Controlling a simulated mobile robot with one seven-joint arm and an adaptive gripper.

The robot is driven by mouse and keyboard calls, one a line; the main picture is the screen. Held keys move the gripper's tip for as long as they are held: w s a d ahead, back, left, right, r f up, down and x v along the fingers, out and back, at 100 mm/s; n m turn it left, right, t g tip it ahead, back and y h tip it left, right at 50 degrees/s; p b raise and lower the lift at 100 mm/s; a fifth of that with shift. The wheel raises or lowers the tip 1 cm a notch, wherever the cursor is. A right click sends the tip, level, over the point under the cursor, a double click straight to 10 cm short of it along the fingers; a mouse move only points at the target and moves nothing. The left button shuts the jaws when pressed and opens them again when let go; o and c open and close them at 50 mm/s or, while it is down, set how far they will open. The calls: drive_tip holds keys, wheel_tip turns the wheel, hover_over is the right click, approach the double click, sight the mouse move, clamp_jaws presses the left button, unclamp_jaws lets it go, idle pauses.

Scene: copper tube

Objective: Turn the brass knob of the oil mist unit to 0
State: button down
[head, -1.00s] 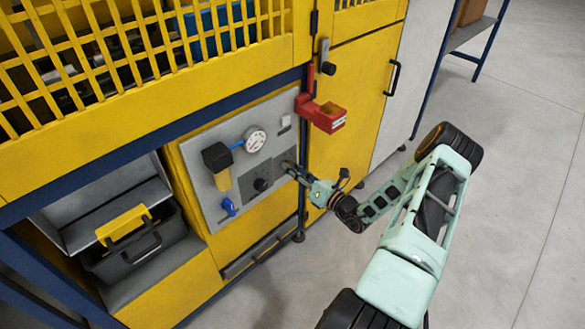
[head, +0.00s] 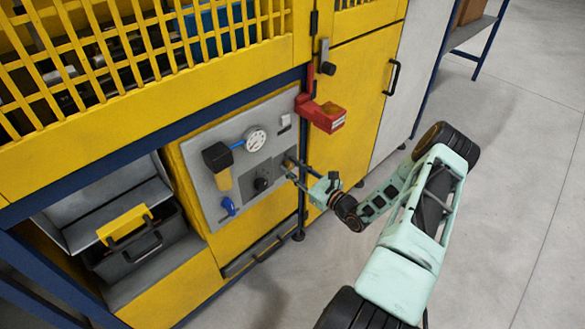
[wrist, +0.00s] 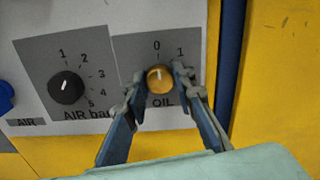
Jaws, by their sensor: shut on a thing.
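The brass knob (wrist: 159,80) sits on a grey plate marked OIL, with 0 above it and 1 to the upper right. Its pale pointer line points up, at or very near the 0. My gripper (wrist: 160,86) is shut on the knob, one finger on each side. In the head view my gripper (head: 292,171) reaches the right part of the grey panel (head: 210,190); the knob is small and partly hidden there.
A black AIR bar knob (wrist: 66,87) is left of the oil plate. The panel also carries a gauge (head: 255,138), a filter unit (head: 217,160) and a blue valve (head: 229,206). A red holder (head: 322,114) juts out above my gripper.

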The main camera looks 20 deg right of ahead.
idle(0.4)
drive_tip(key=c, duration=1.6)
unclamp_jaws()
drive_tip(key=shift+s, duration=0.1)
drive_tip(key=v, duration=1.2)
